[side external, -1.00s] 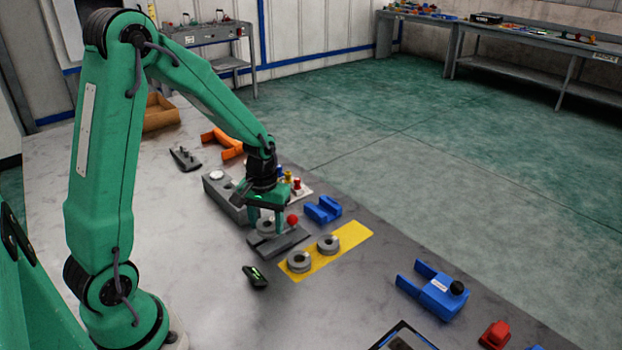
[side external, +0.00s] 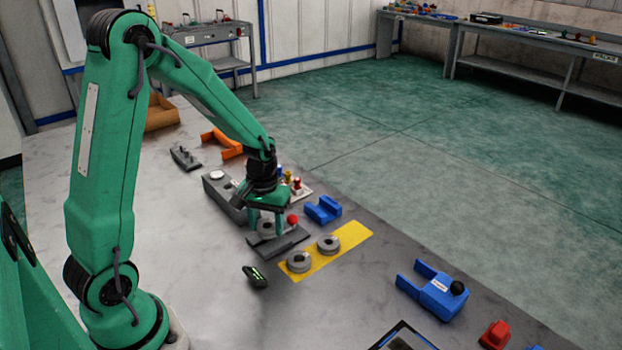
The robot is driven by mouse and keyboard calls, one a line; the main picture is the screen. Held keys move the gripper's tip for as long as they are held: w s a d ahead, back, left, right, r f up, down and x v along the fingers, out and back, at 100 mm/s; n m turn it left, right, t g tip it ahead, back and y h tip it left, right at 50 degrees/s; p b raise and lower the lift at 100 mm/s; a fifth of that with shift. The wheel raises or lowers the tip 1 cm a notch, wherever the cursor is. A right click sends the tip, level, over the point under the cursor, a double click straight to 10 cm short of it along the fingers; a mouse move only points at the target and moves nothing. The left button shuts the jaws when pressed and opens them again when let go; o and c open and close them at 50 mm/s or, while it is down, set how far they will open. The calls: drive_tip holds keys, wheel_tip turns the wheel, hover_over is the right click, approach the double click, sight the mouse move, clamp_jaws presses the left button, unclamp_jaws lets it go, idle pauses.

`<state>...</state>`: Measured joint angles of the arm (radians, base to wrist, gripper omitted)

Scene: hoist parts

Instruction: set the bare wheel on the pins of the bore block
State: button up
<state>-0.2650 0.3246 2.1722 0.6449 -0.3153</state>
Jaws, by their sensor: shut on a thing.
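My gripper (side external: 267,225) points down and is shut on a grey wheel (side external: 266,229), partly hidden by the fingers. The wheel is over a dark grey plate (side external: 285,244) with a red ball knob at its far side; I cannot tell whether it touches the plate. A long grey block (side external: 221,198) with a pale round disc on top, which looks like the bore block, stands just behind and left of my gripper. Its near end is partly hidden by my gripper, and I cannot make out any pins. Two more grey wheels (side external: 299,261) (side external: 328,244) lie on the yellow mat (side external: 352,235).
A blue cradle (side external: 322,209) stands right of my gripper. A white tray with coloured pegs (side external: 297,186) is close behind it. A small dark device (side external: 255,276) lies in front. A blue forked part (side external: 440,293) is farther right. The left tabletop is mostly clear.

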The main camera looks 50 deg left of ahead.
drive_tip(key=shift+f, duration=1.1)
idle(1.6)
drive_tip(key=o, duration=1.3)
drive_tip(key=shift+r, duration=3.5)
drive_tip(key=shift+r, duration=0.1)
